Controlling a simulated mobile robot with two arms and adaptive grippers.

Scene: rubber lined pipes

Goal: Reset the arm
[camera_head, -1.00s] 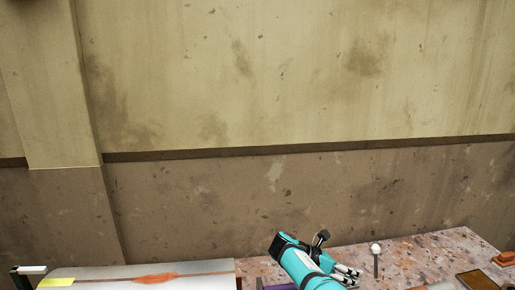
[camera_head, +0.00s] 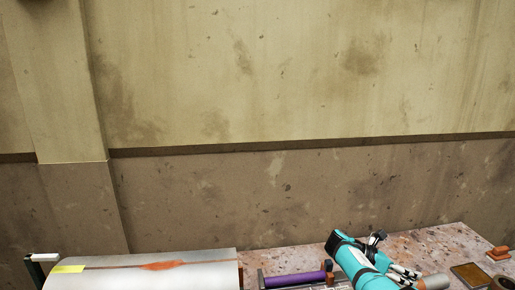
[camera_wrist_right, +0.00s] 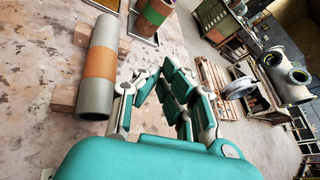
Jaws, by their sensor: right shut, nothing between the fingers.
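My right gripper (camera_head: 405,273) is at the end of my teal right arm, low in the right half of the head view, above the stained worktable (camera_head: 440,240). In the right wrist view its grey and teal fingers (camera_wrist_right: 160,75) come together with nothing between them. A grey pipe with an orange band (camera_wrist_right: 98,65) lies just left of the fingers in that view, apart from them. My left gripper is not in view.
A large pale roll with an orange patch (camera_head: 165,265) and a purple roller (camera_head: 295,278) are left of my arm. A brown tray (camera_head: 470,273) and an orange block (camera_head: 497,252) are at the right. Wooden pallets (camera_wrist_right: 212,78) stand beyond the table.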

